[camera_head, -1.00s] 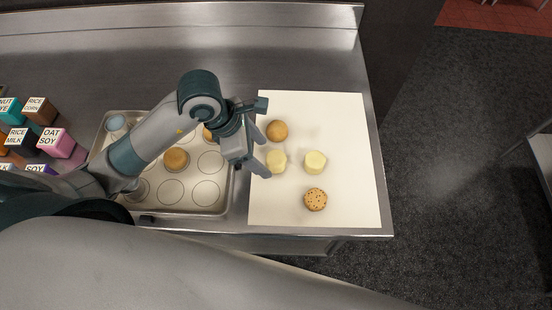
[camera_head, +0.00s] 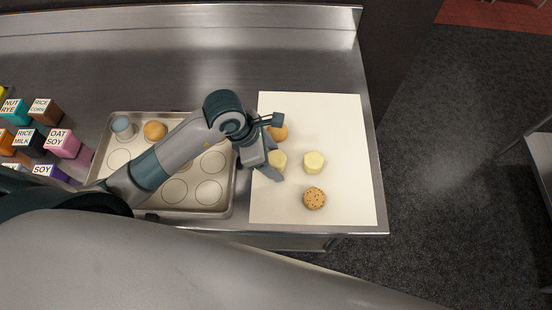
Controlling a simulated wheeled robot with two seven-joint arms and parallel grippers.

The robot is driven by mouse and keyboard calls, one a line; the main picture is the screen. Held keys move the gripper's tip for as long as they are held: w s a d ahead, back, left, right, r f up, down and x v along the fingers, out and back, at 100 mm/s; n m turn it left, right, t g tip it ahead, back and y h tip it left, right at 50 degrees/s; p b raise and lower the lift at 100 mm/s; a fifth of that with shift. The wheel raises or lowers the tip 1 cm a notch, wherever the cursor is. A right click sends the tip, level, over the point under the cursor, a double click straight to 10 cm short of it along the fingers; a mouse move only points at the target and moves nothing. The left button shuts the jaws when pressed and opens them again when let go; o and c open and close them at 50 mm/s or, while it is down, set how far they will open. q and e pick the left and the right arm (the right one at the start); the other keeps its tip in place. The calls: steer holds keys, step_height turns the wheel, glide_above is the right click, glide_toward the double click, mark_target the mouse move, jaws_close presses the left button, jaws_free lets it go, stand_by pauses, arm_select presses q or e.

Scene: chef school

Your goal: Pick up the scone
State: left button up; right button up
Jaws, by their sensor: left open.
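Two pale yellow, scone-like rounds lie on the white sheet: one (camera_head: 280,161) at the left, by my gripper, and one (camera_head: 314,162) further right, clear of it. I cannot be sure which is meant. A golden bun (camera_head: 279,133) lies just above the left round, partly behind my gripper. A speckled cookie (camera_head: 314,198) lies lower right. My left gripper (camera_head: 277,148) is open and points right, its fingers spread above and below the area of the bun and the left round. It is empty as far as I can see. My right gripper is not in view.
The white sheet (camera_head: 345,125) has free room at its right. A baking tray (camera_head: 231,195) lies under my left arm, with a bun (camera_head: 155,131) and a blue-grey cup (camera_head: 122,127). Labelled cartons (camera_head: 64,143) stand at the far left. The counter ends right of the sheet.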

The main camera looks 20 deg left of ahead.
mark_target(283, 160)
arm_select(q)
steer(key=c, duration=1.1)
steer(key=shift+c, duration=0.3)
steer(key=shift+r, duration=0.2)
steer(key=shift+r, duration=0.25)
steer(key=r+p, duration=0.3)
steer(key=r, duration=0.1)
steer(key=shift+s+d+r, duration=0.1)
steer(key=shift+s+d, duration=0.1)
steer(key=shift+d, duration=0.15)
steer(key=s+d+r+p, duration=0.3)
steer(key=s+d+r, duration=0.3)
steer(key=d, duration=0.3)
steer(key=shift+s, duration=0.15)
steer(key=shift+a, duration=0.1)
